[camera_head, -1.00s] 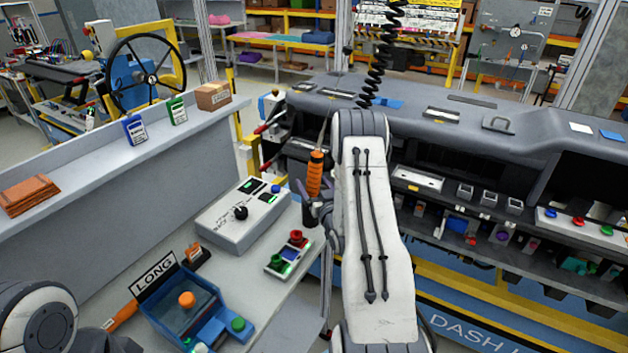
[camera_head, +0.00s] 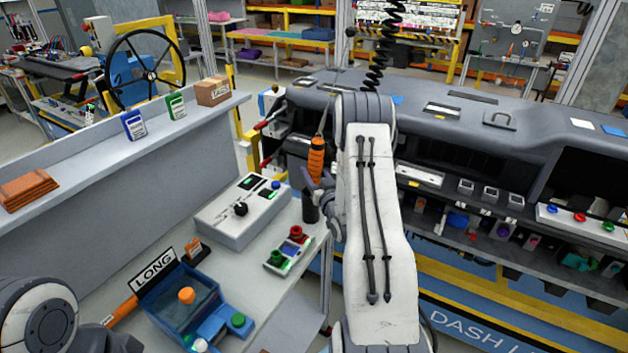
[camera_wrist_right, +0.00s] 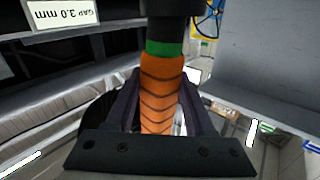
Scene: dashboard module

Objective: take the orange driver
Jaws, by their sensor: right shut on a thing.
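The orange driver (camera_head: 316,158) stands roughly upright over the far right end of the bench, left of my right arm in the head view. My right gripper (camera_head: 319,186) is shut on it. In the right wrist view the ribbed orange grip (camera_wrist_right: 158,95) sits between the two fingers of the gripper (camera_wrist_right: 160,122), with a green band and a black part beyond it. A dark cylinder (camera_head: 309,206) shows just below the gripper; I cannot tell whether it touches the driver. My left arm shows at the lower left, but its fingers are out of view.
A grey control box (camera_head: 240,212) and a small button box (camera_head: 288,253) stand on the bench. A blue bin marked LONG (camera_head: 175,300) is nearer. The grey dashboard module (camera_head: 480,135) lies right of the driver. A black coiled cable (camera_head: 380,55) hangs behind my right arm.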

